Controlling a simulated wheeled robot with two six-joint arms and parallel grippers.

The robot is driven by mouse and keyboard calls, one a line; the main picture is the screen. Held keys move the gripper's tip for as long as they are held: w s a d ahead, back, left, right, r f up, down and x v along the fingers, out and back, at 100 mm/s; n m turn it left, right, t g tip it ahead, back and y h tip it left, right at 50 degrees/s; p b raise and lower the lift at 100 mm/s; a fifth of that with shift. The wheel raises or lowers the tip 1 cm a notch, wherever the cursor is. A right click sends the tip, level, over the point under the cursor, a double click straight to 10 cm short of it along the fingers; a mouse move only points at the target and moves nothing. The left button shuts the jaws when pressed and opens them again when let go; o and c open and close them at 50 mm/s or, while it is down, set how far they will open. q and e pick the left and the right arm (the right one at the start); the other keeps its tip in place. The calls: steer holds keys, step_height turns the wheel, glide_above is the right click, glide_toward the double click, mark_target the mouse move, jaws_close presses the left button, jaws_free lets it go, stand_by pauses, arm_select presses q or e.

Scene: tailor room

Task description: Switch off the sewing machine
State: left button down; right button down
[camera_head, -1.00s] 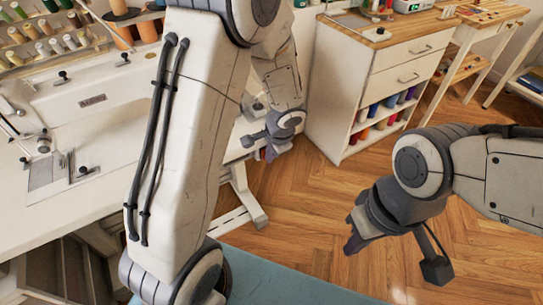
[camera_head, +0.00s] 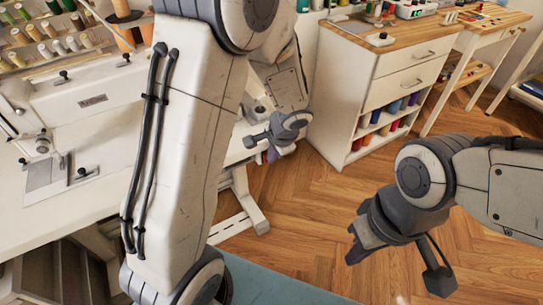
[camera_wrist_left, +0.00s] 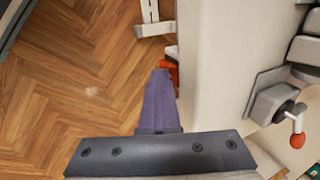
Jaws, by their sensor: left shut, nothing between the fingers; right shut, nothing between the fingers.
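The white sewing machine (camera_head: 95,108) is set into a white table (camera_head: 60,212) at the left of the head view. My left arm hides its right part. My left gripper (camera_head: 270,153) is shut and empty beside the table's right end. In the left wrist view its purple fingers (camera_wrist_left: 161,82) point at a red part (camera_wrist_left: 171,68) at the edge of a white panel (camera_wrist_left: 222,60). Whether they touch it is unclear. A lever with an orange-red tip (camera_wrist_left: 297,139) is mounted on a grey box at right. My right gripper (camera_head: 353,252) is shut and empty over the floor.
A white drawer cabinet (camera_head: 365,75) with a wooden top and thread spools stands behind. Thread spools (camera_head: 45,50) line a rack behind the machine. A table leg (camera_head: 245,210) stands below my left gripper. The wood floor (camera_head: 310,205) between table and cabinet is clear.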

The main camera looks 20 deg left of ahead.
arm_select(q)
steer(key=shift+r, duration=0.2)
steer(key=s+d+f+p+v, duration=0.1)
steer(key=d+p+v, duration=0.1)
steer(key=v, duration=1)
steer(key=shift+s+p, duration=0.3)
steer(key=shift+p, duration=0.2)
steer(key=shift+d+f+h+p, duration=0.25)
steer(key=shift+f+p, duration=0.5)
steer(key=shift+p, duration=0.5)
